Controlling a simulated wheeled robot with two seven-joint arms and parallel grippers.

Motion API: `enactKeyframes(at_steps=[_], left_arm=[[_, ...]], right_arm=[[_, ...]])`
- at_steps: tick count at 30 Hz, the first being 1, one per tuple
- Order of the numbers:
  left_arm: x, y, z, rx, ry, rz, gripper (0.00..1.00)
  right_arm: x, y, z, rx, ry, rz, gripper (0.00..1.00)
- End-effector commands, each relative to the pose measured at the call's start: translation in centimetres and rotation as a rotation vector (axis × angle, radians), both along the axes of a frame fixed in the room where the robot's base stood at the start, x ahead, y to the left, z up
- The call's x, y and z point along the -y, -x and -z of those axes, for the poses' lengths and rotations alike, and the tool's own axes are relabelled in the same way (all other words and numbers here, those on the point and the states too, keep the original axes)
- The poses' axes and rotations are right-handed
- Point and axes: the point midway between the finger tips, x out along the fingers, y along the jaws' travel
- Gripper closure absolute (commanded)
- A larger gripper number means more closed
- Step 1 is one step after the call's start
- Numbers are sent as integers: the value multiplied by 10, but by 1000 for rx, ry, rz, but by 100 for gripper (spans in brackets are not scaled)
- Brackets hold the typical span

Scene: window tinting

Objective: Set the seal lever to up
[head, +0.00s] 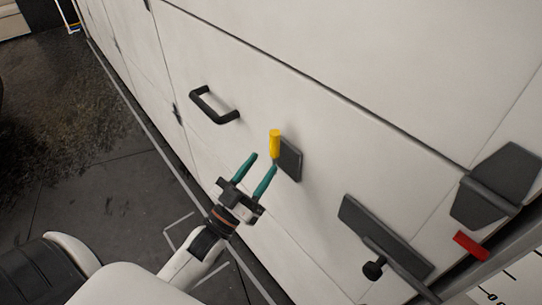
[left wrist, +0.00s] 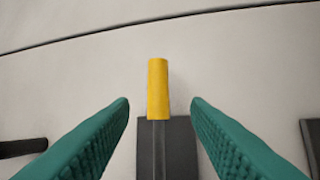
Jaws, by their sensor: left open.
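The seal lever has a yellow handle (head: 275,144) that sticks up from a dark grey plate (head: 290,160) on the white panel. In the left wrist view the yellow handle (left wrist: 157,88) is at the middle, above its dark plate (left wrist: 179,145), with a thin grey stem below it. My left gripper (head: 261,165) is open, its two green fingers pointing at the panel just below and left of the handle. In the left wrist view the fingers stand one on each side of the lever, apart from it. My right gripper is not in view.
A black pull handle (head: 214,106) is on the panel up and left of the lever. A dark bracket with a black knob (head: 373,270), a red block (head: 470,246) and a dark hinge-like plate (head: 496,186) are to the right. Dark floor (head: 60,180) lies left.

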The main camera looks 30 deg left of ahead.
Motion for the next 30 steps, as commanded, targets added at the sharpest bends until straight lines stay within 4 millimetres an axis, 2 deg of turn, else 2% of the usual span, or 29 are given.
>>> enactKeyframes(at_steps=[1,3,10,28,30], left_arm=[[-2,10,10,-4,-1,0,57],[-5,22,16,-4,0,-1,57],[-9,44,26,-1,0,0,57],[-10,47,26,0,0,0,57],[-10,46,30,-11,-1,-3,57]], right_arm=[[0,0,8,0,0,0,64],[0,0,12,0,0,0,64],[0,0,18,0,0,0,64],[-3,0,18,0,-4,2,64],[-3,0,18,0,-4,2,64]])
